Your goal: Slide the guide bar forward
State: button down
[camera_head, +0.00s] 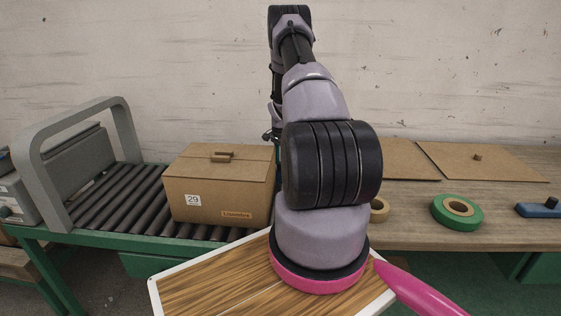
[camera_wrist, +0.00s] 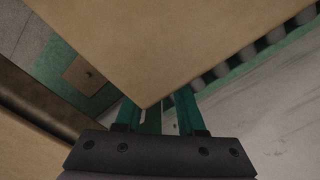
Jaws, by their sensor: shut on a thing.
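My gripper (camera_wrist: 157,112) shows in the wrist view as two teal fingers with a narrow gap between them. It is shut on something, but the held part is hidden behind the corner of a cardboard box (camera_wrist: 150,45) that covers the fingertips. I cannot make out the guide bar clearly in either view. In the head view the box (camera_head: 221,185) sits on the roller conveyor (camera_head: 108,195). My arm reaches past the right side of the box, and its far end is mostly hidden behind my own links.
A grey arch (camera_head: 28,165) spans the conveyor at the left. The wooden table (camera_head: 490,220) at the right holds flat brown boards (camera_head: 480,160), a green ring (camera_head: 445,222), a tan ring (camera_head: 379,210) and a blue item (camera_head: 540,209). A pale wall (camera_head: 440,60) stands behind.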

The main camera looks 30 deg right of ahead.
jog(key=c, duration=0.5)
grip_release()
jog(key=shift+s+a, duration=0.15)
jog(key=shift+s, duration=0.05)
notch_tip(320, 180, up, 11)
jog(key=shift+f, duration=0.15)
